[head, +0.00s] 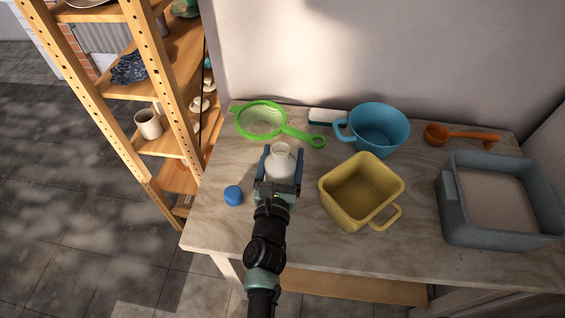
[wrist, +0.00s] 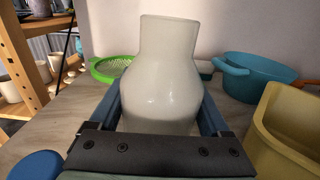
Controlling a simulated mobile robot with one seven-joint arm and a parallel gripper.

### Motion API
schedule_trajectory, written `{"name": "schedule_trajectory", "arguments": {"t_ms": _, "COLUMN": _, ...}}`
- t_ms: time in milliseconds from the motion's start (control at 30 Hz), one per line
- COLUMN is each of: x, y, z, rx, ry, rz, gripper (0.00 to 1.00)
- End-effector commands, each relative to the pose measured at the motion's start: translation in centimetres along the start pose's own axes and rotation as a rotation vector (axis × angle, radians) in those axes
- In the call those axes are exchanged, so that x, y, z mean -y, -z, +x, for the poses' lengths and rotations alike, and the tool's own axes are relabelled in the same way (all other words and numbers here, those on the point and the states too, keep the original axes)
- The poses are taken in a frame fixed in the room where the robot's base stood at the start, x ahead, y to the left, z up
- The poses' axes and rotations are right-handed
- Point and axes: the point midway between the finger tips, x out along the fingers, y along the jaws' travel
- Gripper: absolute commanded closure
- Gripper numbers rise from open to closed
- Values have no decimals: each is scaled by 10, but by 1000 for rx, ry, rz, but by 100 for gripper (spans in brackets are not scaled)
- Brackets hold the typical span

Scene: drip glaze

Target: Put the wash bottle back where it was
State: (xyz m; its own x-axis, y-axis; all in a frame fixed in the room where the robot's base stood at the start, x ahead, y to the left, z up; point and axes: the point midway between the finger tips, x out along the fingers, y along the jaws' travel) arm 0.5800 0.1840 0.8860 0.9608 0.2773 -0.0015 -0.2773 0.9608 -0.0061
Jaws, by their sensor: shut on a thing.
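The wash bottle (head: 281,160) is a whitish, translucent bottle with a narrower open neck and no cap on it. My gripper (head: 280,172) is shut on it, with one blue finger on each side. In the wrist view the bottle (wrist: 162,85) fills the middle, roughly upright with a slight lean, and the gripper (wrist: 160,125) holds its body. Its base is hidden by my gripper, so I cannot tell whether it touches the table. A blue round cap (head: 233,195) lies on the table to the left of my gripper; it also shows in the wrist view (wrist: 36,166).
A green strainer (head: 262,119) lies behind-left. A blue pot (head: 379,128) and a white brush-like block (head: 325,117) stand behind-right. A yellow container (head: 361,190) stands close on the right. An orange ladle (head: 460,135) and grey basin (head: 500,240) are farther right. Wooden shelves (head: 150,110) stand left.

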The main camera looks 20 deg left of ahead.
Motion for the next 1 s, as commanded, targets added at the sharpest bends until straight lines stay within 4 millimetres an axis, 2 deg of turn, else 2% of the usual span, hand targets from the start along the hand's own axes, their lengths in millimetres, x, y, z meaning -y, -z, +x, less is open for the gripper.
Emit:
{"name": "schedule_trajectory", "arguments": {"t_ms": 433, "x": 0, "y": 6, "z": 0, "rx": 1, "ry": 0, "rz": 1, "gripper": 100}}
{"name": "schedule_trajectory", "arguments": {"t_ms": 467, "x": 0, "y": 5, "z": 0, "rx": 1, "ry": 0, "rz": 0, "gripper": 14}}
{"name": "schedule_trajectory", "arguments": {"t_ms": 533, "x": 0, "y": 5, "z": 0, "rx": 0, "ry": 0, "rz": 0, "gripper": 1}}
{"name": "schedule_trajectory", "arguments": {"t_ms": 867, "x": 0, "y": 1, "z": 0, "rx": 0, "ry": -1, "rz": 0, "gripper": 0}}
{"name": "schedule_trajectory", "arguments": {"t_ms": 1000, "x": 0, "y": 3, "z": -15, "rx": -2, "ry": -1, "rz": -1, "gripper": 0}}
